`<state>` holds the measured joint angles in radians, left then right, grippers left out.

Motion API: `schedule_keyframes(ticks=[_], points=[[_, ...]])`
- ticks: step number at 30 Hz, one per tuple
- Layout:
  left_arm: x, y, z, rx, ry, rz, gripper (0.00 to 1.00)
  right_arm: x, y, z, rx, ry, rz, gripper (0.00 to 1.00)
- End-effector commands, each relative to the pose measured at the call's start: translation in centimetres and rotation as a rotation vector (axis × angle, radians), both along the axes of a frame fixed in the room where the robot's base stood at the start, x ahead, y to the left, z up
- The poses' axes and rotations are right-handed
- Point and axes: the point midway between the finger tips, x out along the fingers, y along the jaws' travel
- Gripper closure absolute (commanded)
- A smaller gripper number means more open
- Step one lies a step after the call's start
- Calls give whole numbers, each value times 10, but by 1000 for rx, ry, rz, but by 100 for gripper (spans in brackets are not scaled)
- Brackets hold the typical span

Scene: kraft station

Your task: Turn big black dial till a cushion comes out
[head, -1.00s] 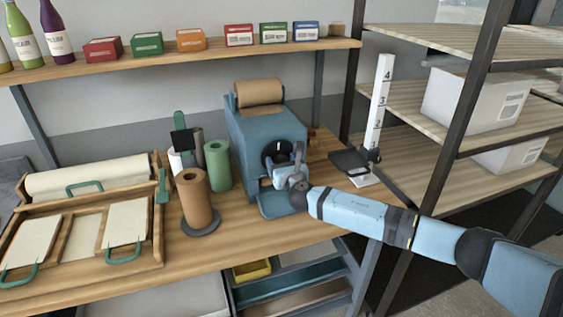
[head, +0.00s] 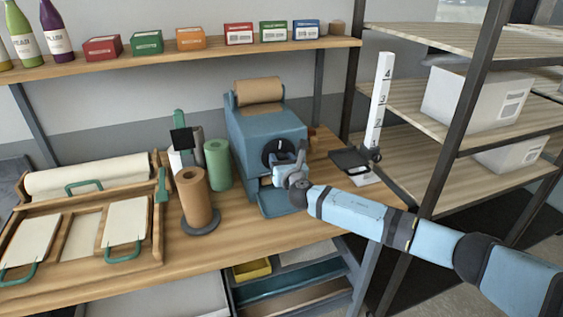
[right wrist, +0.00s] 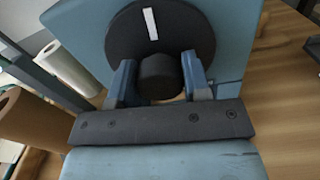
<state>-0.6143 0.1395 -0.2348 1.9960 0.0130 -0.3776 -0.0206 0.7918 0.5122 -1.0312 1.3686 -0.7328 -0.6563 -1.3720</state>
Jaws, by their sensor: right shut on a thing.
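The big black dial (head: 271,150) is on the front of the blue machine (head: 262,127). A white mark (right wrist: 150,23) stands near the top of its disc in the right wrist view, tilted slightly. My right gripper (head: 295,165) is at the dial. In the right wrist view its two fingers close on the dial's round black knob (right wrist: 159,78) from both sides. A small tan patch shows in the opening (head: 265,181) below the dial, above the blue tray (head: 278,204); I cannot tell whether it is a cushion. My left gripper is not in view.
A brown paper roll (head: 259,90) sits on top of the machine. A brown roll on a stand (head: 194,197) and a green roll (head: 218,165) stand to its left. A white height gauge (head: 378,105) stands to its right, near the shelf rack (head: 462,142).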

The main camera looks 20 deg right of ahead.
Motion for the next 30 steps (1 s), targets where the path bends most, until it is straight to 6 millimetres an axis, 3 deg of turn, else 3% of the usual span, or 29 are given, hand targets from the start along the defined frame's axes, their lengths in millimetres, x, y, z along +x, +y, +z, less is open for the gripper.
schedule_keyframes(ticks=[30], points=[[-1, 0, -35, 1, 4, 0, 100, 0, 1, -2, 933, 33, -1, 79]])
